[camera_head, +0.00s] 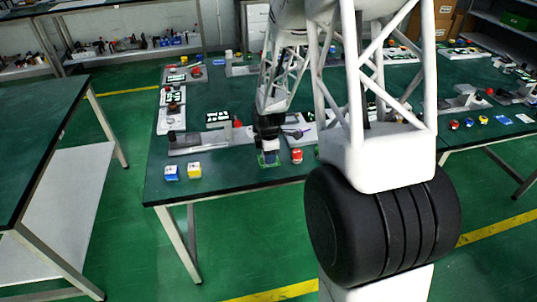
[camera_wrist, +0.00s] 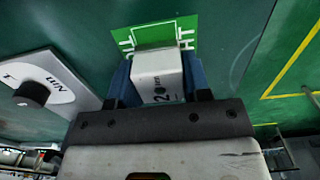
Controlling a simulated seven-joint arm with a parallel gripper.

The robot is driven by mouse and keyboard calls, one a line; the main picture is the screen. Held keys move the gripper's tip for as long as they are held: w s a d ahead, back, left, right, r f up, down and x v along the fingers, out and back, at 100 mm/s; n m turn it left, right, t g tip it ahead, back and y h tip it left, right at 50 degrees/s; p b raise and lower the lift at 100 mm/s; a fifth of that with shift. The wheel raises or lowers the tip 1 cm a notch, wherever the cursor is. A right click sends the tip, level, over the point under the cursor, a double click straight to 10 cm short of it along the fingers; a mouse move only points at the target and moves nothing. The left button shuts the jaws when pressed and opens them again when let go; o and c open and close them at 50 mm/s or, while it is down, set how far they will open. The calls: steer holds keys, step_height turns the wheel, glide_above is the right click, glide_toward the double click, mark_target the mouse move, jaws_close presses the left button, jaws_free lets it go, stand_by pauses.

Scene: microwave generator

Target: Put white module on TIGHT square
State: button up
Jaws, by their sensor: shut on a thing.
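In the wrist view my gripper (camera_wrist: 157,82) is shut on the white module (camera_wrist: 158,72), a white block with dark markings, one finger on each side. Beyond the module lies the green square (camera_wrist: 187,25) with white lines and lettering, of which "HT" shows. The module covers part of the square; I cannot tell whether they touch. In the head view my gripper (camera_head: 269,143) points down near the table's front edge. The white module (camera_head: 270,145) shows small below it, over or on the green square (camera_head: 262,162).
A red item (camera_head: 297,156) stands just right of my gripper. Blue (camera_head: 171,173) and yellow (camera_head: 194,170) blocks sit to the left near the front edge. A grey fixture (camera_head: 190,145) lies behind them. A panel with a black knob (camera_wrist: 32,94) is left in the wrist view.

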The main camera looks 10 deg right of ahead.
steer(key=shift+f, duration=0.1)
steer(key=o, duration=1.1)
steer(key=shift+c, duration=0.2)
step_height(320, 180, up, 12)
stand_by(0.7)
steer(key=shift+r, duration=0.2)
